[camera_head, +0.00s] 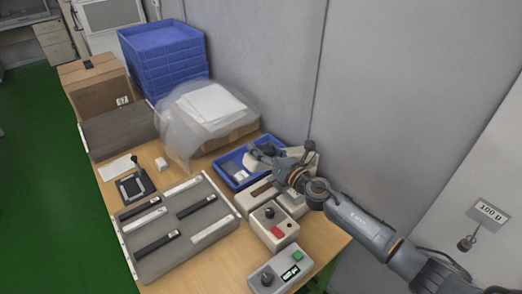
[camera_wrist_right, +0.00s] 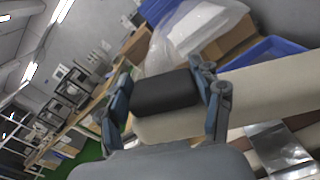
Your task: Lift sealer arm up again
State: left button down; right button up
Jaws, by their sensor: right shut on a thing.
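The sealer is a beige machine (camera_head: 253,197) with a dark strip on top, standing at the right of the table near the wall. Its beige arm (camera_wrist_right: 262,84) ends in a black handle (camera_wrist_right: 166,92), best seen in the right wrist view. My right gripper (camera_head: 264,154) is shut on this handle, one finger on each side. In the head view the gripper is above the back of the sealer and hides much of the arm, so its exact angle is hard to tell there. My left gripper is not in view.
A blue tray (camera_head: 229,166) with small items lies behind the sealer. Two control boxes (camera_head: 274,228) (camera_head: 281,271) stand in front. A grey rack (camera_head: 152,246) with strips lies left. A plastic bag (camera_head: 185,143), blue crates (camera_head: 163,50) and a carton (camera_head: 92,88) stand farther back.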

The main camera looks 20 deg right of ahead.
jog(key=shift+w+d+r, duration=0.1)
jog(key=shift+r, duration=0.15)
jog(key=o, duration=1.7)
jog(key=shift+f, duration=0.1)
jog(key=v, duration=1.2)
